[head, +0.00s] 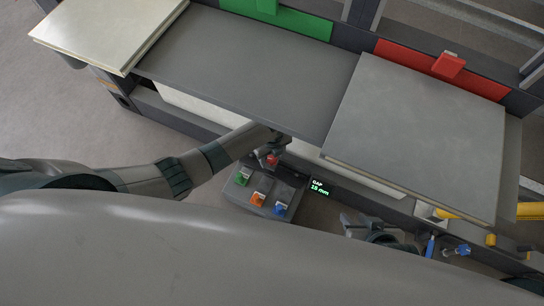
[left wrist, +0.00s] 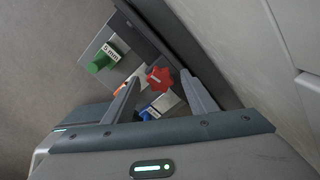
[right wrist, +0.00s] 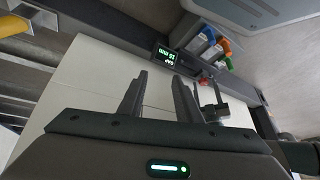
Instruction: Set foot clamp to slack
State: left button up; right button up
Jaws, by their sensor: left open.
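A red star-shaped knob (head: 272,160), which may be the foot clamp's, sits by the lower frame beam. In the left wrist view the red knob (left wrist: 160,79) lies between the open fingers of my left gripper (left wrist: 165,88). I cannot tell whether they touch it. Its slack or tight setting cannot be read. A small display (head: 320,187) beside it reads "GAP 15 mm"; it also shows in the right wrist view (right wrist: 166,55). My right gripper (right wrist: 160,76) is open and empty in front of a pale panel. The red knob (right wrist: 205,80) shows beyond its right finger.
The green block's label (left wrist: 110,53) reads 5 mm. Blue and yellow parts stand at lower right.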

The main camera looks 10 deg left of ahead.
pick_arm(q)
jog(key=shift+c, duration=0.7)
jog(key=c, duration=0.9)
